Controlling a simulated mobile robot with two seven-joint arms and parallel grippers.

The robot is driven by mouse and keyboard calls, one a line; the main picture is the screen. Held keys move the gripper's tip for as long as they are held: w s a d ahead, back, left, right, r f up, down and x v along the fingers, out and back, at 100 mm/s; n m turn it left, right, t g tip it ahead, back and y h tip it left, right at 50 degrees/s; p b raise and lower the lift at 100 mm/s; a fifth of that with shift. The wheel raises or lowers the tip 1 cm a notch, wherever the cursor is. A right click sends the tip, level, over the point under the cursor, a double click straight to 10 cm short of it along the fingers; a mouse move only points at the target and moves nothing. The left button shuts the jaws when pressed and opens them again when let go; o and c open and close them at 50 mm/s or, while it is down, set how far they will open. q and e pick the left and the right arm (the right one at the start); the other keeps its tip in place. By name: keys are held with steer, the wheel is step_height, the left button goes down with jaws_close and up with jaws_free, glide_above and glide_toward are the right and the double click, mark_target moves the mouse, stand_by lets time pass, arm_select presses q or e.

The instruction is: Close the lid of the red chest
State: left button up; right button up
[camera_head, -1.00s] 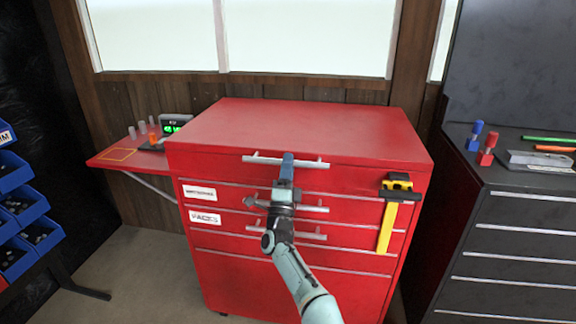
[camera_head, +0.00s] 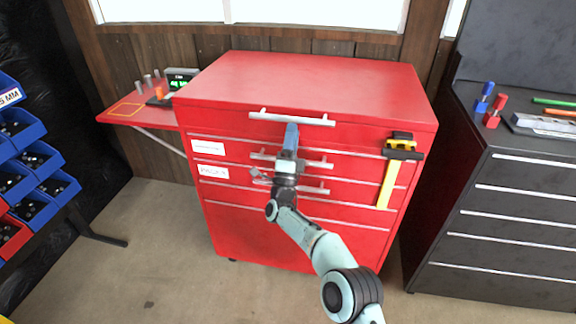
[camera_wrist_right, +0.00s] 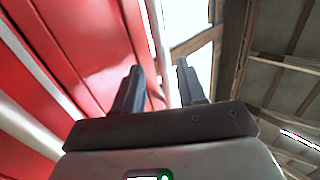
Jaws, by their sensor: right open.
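The red chest (camera_head: 230,235) stands against the wooden wall. Its lid (camera_head: 320,80) lies flat on top, and I see no gap under it. A silver bar handle (camera_head: 265,116) runs across the upper front, with more drawer handles below it. My right gripper (camera_head: 291,130) is raised in front of the chest, its tips just below the top handle in the picture; whether they touch it I cannot tell. My left gripper is not in view.
A yellow and black tool (camera_head: 391,172) hangs on the chest's front right. A red side shelf (camera_head: 118,115) with small items juts out at left. Blue bins (camera_head: 45,158) stand far left. A dark cabinet (camera_head: 500,215) stands at right. Floor in front is clear.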

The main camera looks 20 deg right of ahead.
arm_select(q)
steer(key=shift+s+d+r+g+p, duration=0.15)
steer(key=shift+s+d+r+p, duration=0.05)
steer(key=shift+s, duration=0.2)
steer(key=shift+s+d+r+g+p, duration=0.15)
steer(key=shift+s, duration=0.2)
arm_select(e)
steer(key=v, duration=0.9)
steer(key=shift+s+f, duration=0.15)
steer(key=shift+f, duration=0.15)
